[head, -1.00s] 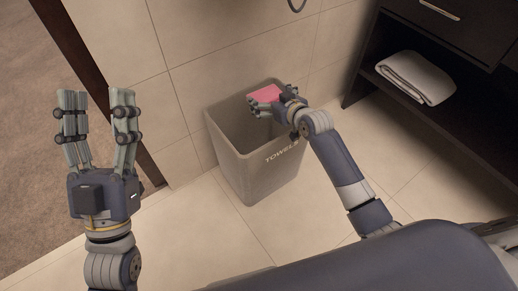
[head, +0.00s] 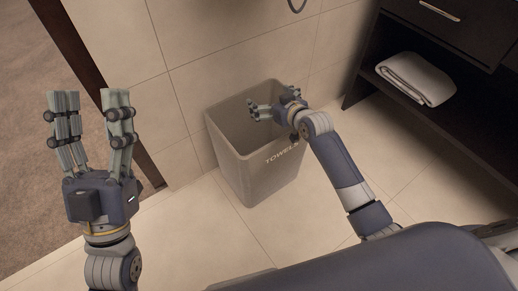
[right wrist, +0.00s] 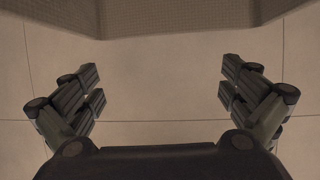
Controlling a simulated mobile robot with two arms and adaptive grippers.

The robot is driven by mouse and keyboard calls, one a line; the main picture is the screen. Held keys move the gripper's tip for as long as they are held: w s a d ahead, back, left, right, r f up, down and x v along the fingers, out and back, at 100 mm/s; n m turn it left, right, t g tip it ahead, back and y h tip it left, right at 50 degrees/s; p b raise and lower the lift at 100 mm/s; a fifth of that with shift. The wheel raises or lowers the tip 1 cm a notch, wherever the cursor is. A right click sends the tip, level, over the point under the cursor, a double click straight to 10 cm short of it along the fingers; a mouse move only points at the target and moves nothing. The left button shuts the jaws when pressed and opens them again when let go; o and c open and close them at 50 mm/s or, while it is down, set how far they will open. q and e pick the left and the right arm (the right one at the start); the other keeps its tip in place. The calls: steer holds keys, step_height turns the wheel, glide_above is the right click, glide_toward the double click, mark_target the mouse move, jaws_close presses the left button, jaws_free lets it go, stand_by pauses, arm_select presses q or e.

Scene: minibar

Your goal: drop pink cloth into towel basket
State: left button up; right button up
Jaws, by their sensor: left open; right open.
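The grey towel basket (head: 235,160), lettered "TOWELS" on its front, stands upright on the floor against the tiled wall. My right gripper (head: 270,101) is over the basket's opening near its right rim, open and empty. The right wrist view also shows its fingers spread apart (right wrist: 160,75) with nothing between them. The pink cloth is not visible in either current view; the basket's bottom is hidden from the head view. My left gripper (head: 90,98) is open and empty, raised at the left, away from the basket.
A dark shelf unit (head: 440,110) stands at the right with a folded white towel (head: 416,78) on it. The tiled wall (head: 220,35) is close behind the basket. A dark door frame (head: 110,90) is at the left. The floor in front of the basket is clear.

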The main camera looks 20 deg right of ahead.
steer(key=v, duration=1.2)
